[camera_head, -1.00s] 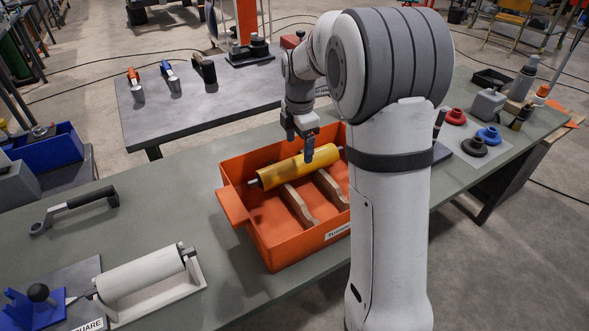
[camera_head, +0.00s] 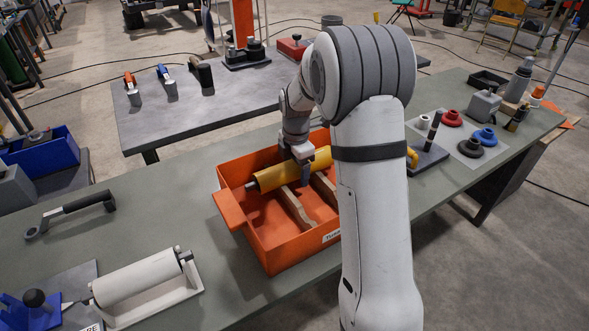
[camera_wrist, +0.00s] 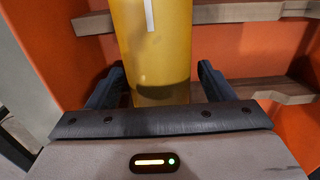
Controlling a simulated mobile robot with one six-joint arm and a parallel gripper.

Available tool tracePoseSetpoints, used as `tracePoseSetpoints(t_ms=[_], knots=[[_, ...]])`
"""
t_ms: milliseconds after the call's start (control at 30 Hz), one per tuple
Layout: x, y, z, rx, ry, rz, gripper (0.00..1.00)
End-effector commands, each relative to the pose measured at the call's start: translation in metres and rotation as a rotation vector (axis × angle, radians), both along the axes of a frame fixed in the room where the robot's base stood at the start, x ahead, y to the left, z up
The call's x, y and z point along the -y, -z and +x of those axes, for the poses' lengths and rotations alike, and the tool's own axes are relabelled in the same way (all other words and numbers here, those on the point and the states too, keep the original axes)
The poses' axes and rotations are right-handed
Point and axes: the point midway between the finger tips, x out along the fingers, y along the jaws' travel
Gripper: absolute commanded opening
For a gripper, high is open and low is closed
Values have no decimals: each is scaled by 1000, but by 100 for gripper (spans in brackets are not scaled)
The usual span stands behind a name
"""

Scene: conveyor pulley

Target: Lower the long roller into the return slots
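A yellow roller (camera_head: 275,174) lies across two wooden supports (camera_head: 296,206) inside an orange bin (camera_head: 248,233). The roller's far right end is hidden behind my arm. A white roller (camera_head: 134,279) sits in a white cradle (camera_head: 160,297) at the lower left. I cannot identify the return slots.
A black-handled tool (camera_head: 72,211) lies on the green bench (camera_head: 180,205) left of the bin. A blue bin (camera_head: 42,158) stands at the far left. Red, blue and black round parts (camera_head: 471,147) lie on the right. Bench space between bin and white roller is clear.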

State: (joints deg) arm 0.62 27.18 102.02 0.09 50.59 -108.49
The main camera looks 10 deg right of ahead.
Motion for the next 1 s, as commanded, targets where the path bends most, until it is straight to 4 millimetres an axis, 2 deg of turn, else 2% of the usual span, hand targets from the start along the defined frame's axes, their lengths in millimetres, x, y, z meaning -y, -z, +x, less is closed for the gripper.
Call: tracePoseSetpoints(t_ms=[67,900,1000], knots=[[0,0,0,0,0,0,68],[-1,0,0,-1,-1,0,0],[-1,0,0,-1,-1,0,0]])
